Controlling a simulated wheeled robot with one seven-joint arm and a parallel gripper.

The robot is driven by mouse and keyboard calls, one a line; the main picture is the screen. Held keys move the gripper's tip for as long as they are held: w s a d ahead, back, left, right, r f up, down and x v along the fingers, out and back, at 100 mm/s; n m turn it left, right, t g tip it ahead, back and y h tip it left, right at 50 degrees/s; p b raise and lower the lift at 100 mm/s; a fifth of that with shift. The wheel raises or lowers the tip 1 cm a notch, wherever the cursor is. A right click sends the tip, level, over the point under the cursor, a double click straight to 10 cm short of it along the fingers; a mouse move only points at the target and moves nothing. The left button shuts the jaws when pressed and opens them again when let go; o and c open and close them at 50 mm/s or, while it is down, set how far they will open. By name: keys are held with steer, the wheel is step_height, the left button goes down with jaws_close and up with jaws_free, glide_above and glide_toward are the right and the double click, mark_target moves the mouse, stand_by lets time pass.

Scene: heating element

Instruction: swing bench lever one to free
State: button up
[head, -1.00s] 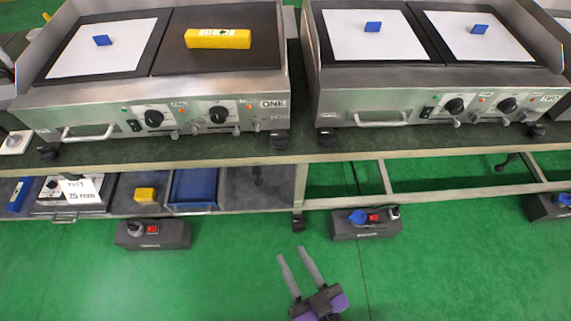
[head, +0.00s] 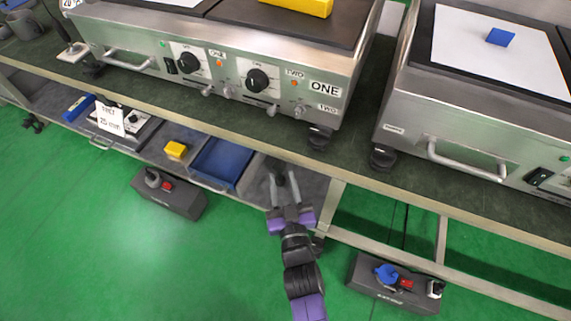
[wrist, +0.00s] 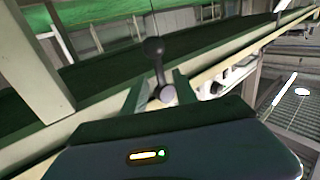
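The bench lever (wrist: 155,55) has a dark ball knob on a short rod with a round pale pivot at its lower end. In the wrist view it stands nearly upright, leaning slightly left, at the front of the bench underside. My gripper (head: 284,178) is open below the front edge of bench ONE, right of the blue tray. In the wrist view its two fingers (wrist: 158,90) lie left and right of the lever's lower part. I cannot tell whether they touch it. In the head view the lever is mostly hidden among the fingers and the shadow.
Griddle ONE (head: 325,89) stands on the bench top above my gripper. A blue tray (head: 222,163) and a yellow block (head: 176,149) are on the lower shelf. A bench leg is close right of my gripper. Dark switch boxes (head: 170,195) sit on the green floor.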

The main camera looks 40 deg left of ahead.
mark_target(280, 175)
steer(key=b+x, duration=0.3)
steer(key=x, duration=0.2)
steer(key=shift+w+a+f, duration=0.1)
steer(key=shift+a+f, duration=0.05)
steer(key=shift+a, duration=0.05)
steer(key=shift+w+a, duration=0.3)
jaws_close()
stand_by(1.1)
